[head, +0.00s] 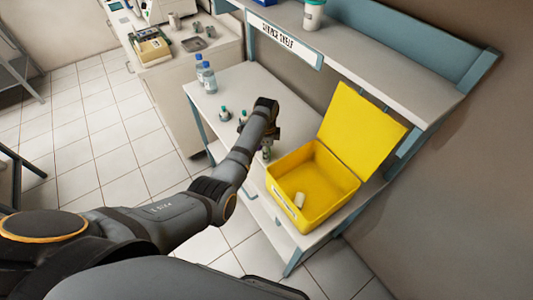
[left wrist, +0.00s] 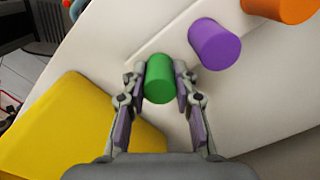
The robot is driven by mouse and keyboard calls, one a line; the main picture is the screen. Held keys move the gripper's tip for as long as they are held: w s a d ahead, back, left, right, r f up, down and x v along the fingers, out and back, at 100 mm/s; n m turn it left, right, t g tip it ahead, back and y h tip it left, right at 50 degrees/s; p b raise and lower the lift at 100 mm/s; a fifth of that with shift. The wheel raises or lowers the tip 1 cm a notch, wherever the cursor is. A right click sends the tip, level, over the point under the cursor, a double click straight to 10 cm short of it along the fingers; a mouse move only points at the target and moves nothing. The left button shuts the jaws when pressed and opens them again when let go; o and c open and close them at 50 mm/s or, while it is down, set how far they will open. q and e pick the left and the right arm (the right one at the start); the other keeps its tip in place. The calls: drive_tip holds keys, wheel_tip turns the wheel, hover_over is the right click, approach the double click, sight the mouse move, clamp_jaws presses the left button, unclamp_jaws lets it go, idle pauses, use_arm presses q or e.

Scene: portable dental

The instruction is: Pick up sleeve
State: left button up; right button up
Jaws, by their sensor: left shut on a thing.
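My left gripper (head: 266,142) is over the work table in the head view, just left of the open yellow box. In the left wrist view my left gripper (left wrist: 160,85) has its two fingers closed on the sides of a green cylinder (left wrist: 159,78). A purple cylinder (left wrist: 214,43) stands beside it, up and to the right, apart from the fingers. An orange cylinder (left wrist: 282,8) is farther off at the top right, partly cut off. I cannot tell for sure which of these is the sleeve. My right gripper is not in view.
Bottles (head: 209,79) and small teal-capped vials (head: 224,113) stand on the table (head: 250,80). A shelf (head: 365,55) overhangs at the back.

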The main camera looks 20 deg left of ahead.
use_arm(q)
wheel_tip(320, 180, up, 10)
drive_tip(key=shift+b, duration=0.45)
